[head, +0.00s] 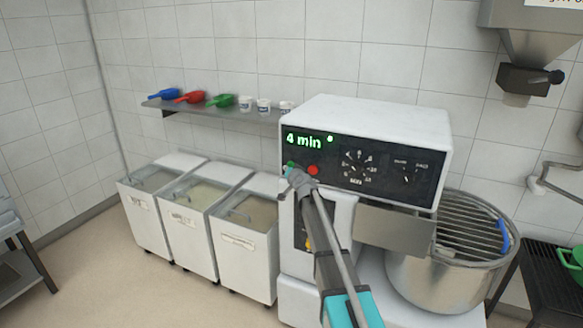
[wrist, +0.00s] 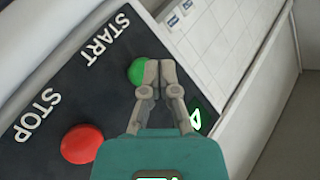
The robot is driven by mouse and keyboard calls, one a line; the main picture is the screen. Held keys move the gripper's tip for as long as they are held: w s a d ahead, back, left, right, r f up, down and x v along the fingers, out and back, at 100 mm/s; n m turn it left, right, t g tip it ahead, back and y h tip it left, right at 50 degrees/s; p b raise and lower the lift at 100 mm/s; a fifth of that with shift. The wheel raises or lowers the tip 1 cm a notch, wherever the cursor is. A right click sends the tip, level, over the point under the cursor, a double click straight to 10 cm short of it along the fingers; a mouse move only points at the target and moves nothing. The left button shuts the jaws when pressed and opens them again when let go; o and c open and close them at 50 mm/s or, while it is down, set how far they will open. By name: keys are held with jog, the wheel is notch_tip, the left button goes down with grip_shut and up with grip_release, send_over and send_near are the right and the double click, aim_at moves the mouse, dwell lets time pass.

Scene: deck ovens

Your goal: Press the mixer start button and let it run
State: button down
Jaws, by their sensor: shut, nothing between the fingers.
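The mixer (head: 385,125) is a white machine with a dark control panel. Its green display (head: 305,141) reads "4 min" with a small green dot beside it. The green start button (wrist: 138,72) sits under the word START, partly covered by my fingertips; in the head view a sliver of green (head: 290,165) shows there. The red stop button (wrist: 82,144) is clear of my gripper, and also shows in the head view (head: 313,170). My gripper (wrist: 153,78) is shut and empty, its tips at the start button. I cannot tell whether they touch it.
The steel bowl (head: 425,282) under a wire guard (head: 462,228) is at the mixer's right. Several lidded white bins (head: 250,262) stand left of it. A wall shelf (head: 215,113) holds scoops and cups. A steel hopper (head: 535,45) hangs at upper right. Floor at the left is open.

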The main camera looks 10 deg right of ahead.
jog(key=shift+s+a, duration=0.75)
jog(key=shift+s, duration=0.25)
jog(key=shift+s+a, duration=0.75)
jog(key=shift+s, duration=0.25)
jog(key=s+a+f+n+g+y, duration=0.1)
jog(key=s+a+f+n+g, duration=0.15)
jog(key=s, duration=0.35)
jog(key=s+a+f+n+g+y, duration=0.1)
jog(key=s+f+n+g, duration=0.1)
jog(key=s+f+g, duration=0.3)
jog(key=s+d+f+g+h, duration=0.1)
jog(key=s+f+g, duration=0.1)
jog(key=s, duration=0.9)
jog(key=s+d+f+g+h, duration=0.2)
jog(key=s+f+g, duration=0.1)
jog(key=s, duration=0.7)
jog(key=s+d+f+n+g+h, duration=0.1)
jog(key=s+d+f+g, duration=0.1)
jog(key=s, duration=0.9)
jog(key=shift+s+f+g+h, duration=0.3)
jog(key=shift+f+g, duration=0.15)
jog(key=shift+g, duration=0.4)
dwell(0.8)
